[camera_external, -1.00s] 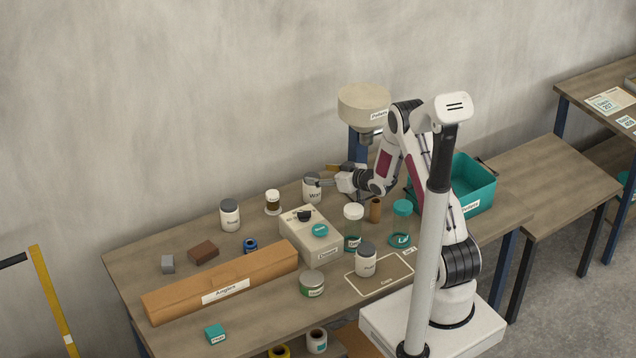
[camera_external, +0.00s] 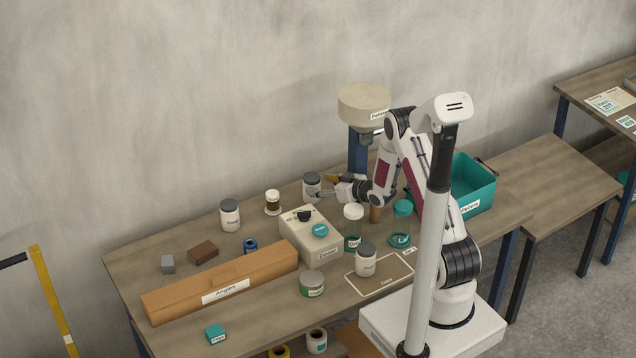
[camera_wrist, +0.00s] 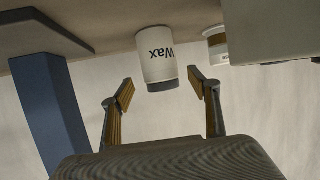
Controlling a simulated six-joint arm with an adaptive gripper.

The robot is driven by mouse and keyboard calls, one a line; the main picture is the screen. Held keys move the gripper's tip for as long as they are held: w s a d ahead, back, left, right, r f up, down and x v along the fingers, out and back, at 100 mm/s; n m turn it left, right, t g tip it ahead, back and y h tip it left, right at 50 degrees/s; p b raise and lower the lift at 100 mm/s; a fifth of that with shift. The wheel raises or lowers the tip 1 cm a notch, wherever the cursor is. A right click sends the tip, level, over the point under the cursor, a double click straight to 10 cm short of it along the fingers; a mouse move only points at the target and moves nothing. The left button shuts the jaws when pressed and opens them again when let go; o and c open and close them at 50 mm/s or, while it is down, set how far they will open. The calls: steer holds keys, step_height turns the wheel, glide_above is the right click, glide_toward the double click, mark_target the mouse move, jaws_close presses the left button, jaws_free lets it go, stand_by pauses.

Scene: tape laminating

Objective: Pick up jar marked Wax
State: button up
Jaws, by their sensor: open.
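The jar marked Wax (camera_external: 312,186) is white with a dark grey lid and stands upright near the back edge of the table. In the wrist view the jar (camera_wrist: 156,55) appears upside down, its "Wax" lettering facing the camera. My gripper (camera_external: 326,187) is just to the right of the jar in the external view. In the wrist view my gripper (camera_wrist: 161,88) is open, with its yellow-padded fingertips to either side of the jar's lid end and gaps visible. Whether the jar is fully between the fingers I cannot tell.
A small jar with a white lid (camera_external: 272,202) stands left of the Wax jar. A beige box (camera_external: 311,235) is in front. A blue post with a round beige head (camera_external: 363,107) rises behind my gripper. A teal bin (camera_external: 474,185) is to the right.

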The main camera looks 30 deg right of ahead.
mark_target(318, 187)
steer(key=shift+f, duration=0.55)
steer(key=shift+x, duration=2.5)
steer(key=shift+r, duration=0.1)
steer(key=c, duration=1.4)
